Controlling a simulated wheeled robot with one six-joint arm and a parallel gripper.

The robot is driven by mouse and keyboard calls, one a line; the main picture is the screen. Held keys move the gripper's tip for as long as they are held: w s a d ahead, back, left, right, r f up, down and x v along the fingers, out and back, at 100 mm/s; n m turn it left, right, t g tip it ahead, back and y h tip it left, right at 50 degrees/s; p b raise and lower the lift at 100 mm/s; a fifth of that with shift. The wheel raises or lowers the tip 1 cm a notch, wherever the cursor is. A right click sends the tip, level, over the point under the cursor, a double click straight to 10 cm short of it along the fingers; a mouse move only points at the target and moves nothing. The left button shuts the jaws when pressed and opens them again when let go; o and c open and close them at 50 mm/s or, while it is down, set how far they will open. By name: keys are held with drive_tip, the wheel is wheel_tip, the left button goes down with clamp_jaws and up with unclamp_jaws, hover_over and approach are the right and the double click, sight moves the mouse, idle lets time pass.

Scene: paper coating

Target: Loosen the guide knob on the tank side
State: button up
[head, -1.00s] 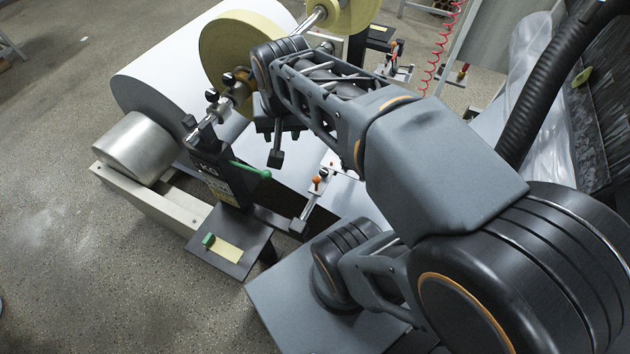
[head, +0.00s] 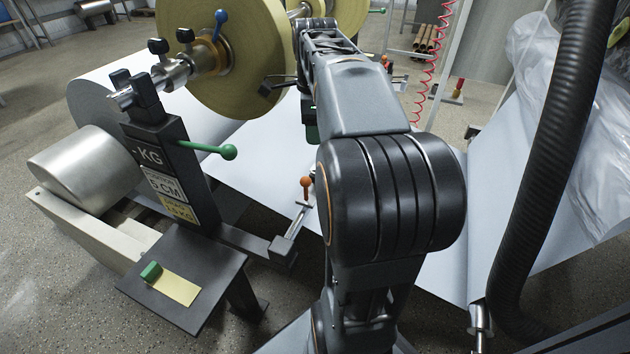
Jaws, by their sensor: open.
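An orange guide knob (head: 305,182) stands on a small metal bracket on the near side of the white paper web, just left of my arm. I cannot tell which one is on the tank side. My gripper (head: 284,84) is mostly hidden behind my arm links. One dark finger shows at the left, in front of the yellow roll. The gripper is open, above the paper and beyond the near orange knob, touching neither knob that I can see.
A black stand with a green-ended lever (head: 228,152) and a small black shelf (head: 185,310) is at left. The yellow roll (head: 240,65) hangs on its shaft behind. A steel roller (head: 85,170) lies far left. A black hose (head: 545,160) and clear plastic sheet are at right.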

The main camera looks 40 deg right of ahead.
wheel_tip(320, 180, down, 13)
drive_tip(key=b, duration=0.6)
drive_tip(key=shift+c, duration=0.2)
drive_tip(key=c, duration=0.6)
